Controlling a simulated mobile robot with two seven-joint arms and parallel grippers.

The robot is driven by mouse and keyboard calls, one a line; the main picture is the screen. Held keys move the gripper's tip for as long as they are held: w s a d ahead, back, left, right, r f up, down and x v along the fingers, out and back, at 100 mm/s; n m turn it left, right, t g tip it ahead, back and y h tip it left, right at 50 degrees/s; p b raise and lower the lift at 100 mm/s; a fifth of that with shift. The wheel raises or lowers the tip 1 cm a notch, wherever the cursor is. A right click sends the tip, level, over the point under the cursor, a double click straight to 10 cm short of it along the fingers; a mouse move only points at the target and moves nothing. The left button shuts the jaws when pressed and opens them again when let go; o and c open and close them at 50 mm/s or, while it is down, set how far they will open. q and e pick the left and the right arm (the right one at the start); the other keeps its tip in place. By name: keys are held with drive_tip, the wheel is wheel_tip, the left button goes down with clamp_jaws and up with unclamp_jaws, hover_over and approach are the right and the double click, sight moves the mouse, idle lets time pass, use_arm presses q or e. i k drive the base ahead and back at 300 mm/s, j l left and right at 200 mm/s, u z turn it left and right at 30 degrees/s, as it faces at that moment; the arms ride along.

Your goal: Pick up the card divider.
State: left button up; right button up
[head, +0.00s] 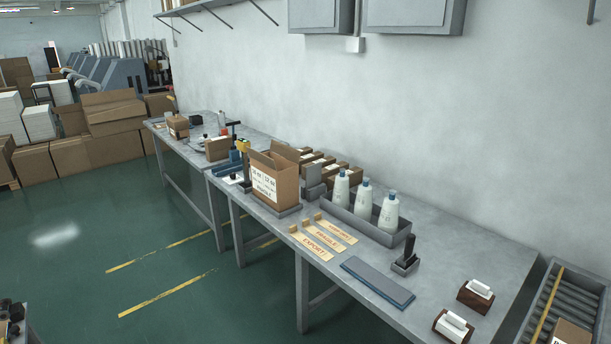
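I cannot make out a card divider with certainty in the head view. An open cardboard carton (270,179) with a white printed label stands upright on the long grey workbench (452,267); its inside is mostly hidden. A small brown cardboard piece (217,149) stands farther back on the bench, too small to tell its form. Neither of my grippers is in view.
A grey tray (368,229) holds white bottles (363,197). Printed label strips (318,244), a blue-grey pad (377,283), a black-handled tool (406,257) and wooden holders (454,327) lie nearer. A roller conveyor (571,310) is at right. Green floor at left is open.

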sight(313, 173)
drive_tip(key=i+j, duration=0.4)
drive_tip(key=i, duration=0.15)
drive_tip(key=i+j, duration=0.4)
drive_tip(key=i, duration=0.15)
